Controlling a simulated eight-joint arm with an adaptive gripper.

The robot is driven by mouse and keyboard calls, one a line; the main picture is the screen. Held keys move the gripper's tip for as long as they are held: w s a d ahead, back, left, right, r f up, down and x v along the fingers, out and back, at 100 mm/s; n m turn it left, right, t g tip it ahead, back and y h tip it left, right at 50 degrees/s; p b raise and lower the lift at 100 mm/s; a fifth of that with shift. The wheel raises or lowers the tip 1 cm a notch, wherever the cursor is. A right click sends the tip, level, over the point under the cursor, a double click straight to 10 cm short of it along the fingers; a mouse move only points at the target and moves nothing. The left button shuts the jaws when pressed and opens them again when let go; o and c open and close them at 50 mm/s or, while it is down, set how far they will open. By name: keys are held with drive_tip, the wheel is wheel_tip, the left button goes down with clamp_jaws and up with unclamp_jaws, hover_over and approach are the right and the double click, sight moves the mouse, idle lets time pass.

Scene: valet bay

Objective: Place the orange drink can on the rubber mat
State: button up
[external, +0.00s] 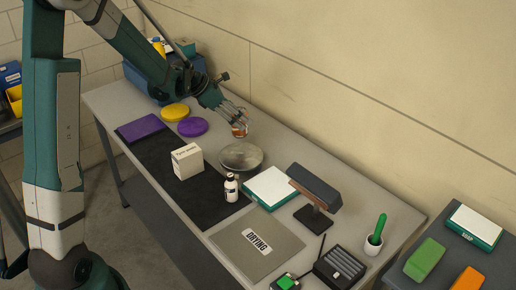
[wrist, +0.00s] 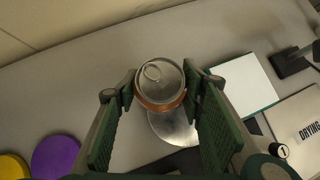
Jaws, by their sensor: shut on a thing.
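The orange drink can (external: 239,131) is between the fingers of my gripper (external: 236,118), toward the wall side of the bench. In the wrist view the can (wrist: 160,85) shows its silver top and an orange side. My gripper (wrist: 160,92) is shut on it, one finger on each side. I cannot tell whether the can touches the bench. The black rubber mat (external: 152,157) lies along the front of the bench, to the left of and nearer than the can. Part of it is hidden under other things.
Purple (external: 193,127) and yellow (external: 175,112) discs lie behind.

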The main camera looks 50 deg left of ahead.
drive_tip(key=s+a+n+y, duration=0.3)
drive_tip(key=s+a+n, duration=0.1)
drive_tip(key=s+a, duration=2.2)
drive_tip(key=shift+a+r+t+p, duration=0.2)
drive_tip(key=shift+a+t+p, duration=0.1)
drive_tip(key=shift+p, duration=0.1)
wheel_tip(320, 180, down, 6)
drive_tip(key=b, duration=0.2)
drive_tip(key=shift+f+b, duration=0.15)
drive_tip(key=shift+b, duration=0.15)
drive_tip(key=shift+f+b, duration=0.75)
drive_tip(key=shift+f, duration=1.1)
drive_tip(key=shift+f, duration=0.15)
drive_tip(key=o, duration=1.1)
